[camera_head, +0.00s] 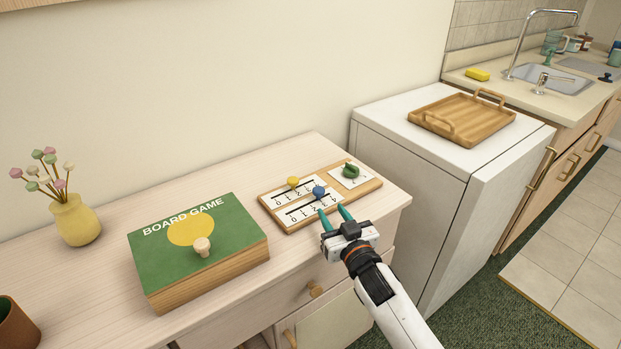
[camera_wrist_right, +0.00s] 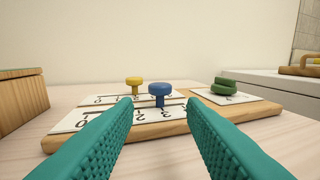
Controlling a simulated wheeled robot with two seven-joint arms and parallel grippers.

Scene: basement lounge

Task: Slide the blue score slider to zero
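The blue score slider (camera_head: 319,191) is a round knob toward the right end of the nearer numbered track on a wooden score board (camera_head: 284,225). The 0 is at that track's left end. In the right wrist view the blue knob (camera_wrist_right: 160,90) stands upright just beyond the fingertips, centred in the gap. I cannot tell its exact number. My right gripper (camera_head: 333,213) is open and empty, its teal fingers at the board's front edge. A yellow knob (camera_head: 293,182) sits on the farther track. My left gripper is not in view.
A green board game box (camera_head: 160,255) with a pale peg (camera_head: 202,246) lies to the left. Bare cabinet top separates box and board. A wooden tray (camera_head: 462,120) rests on the white appliance.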

